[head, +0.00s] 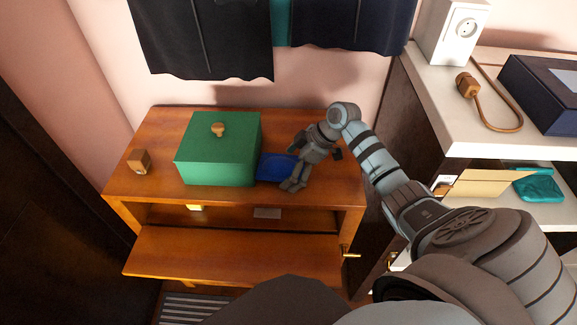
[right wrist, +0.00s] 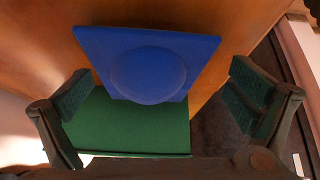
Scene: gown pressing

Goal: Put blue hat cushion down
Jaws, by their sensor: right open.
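The blue hat cushion (head: 275,167) lies on the wooden cabinet top (head: 335,190), close to the right side of the green box (head: 217,150). In the right wrist view, the cushion (right wrist: 150,72) is a flat blue square with a round raised middle. My right gripper (head: 312,168) is over the cabinet's right part, beside the cushion, and partly hides it in the head view. Its fingers are spread wide in the right wrist view (right wrist: 165,95), with gaps between them and the cushion. My left gripper is not in view.
The cabinet's front flap (head: 235,255) is folded down. Dark garments (head: 200,38) hang behind. A white shelf at right holds a dark blue box (head: 545,95) and a white socket unit (head: 452,32).

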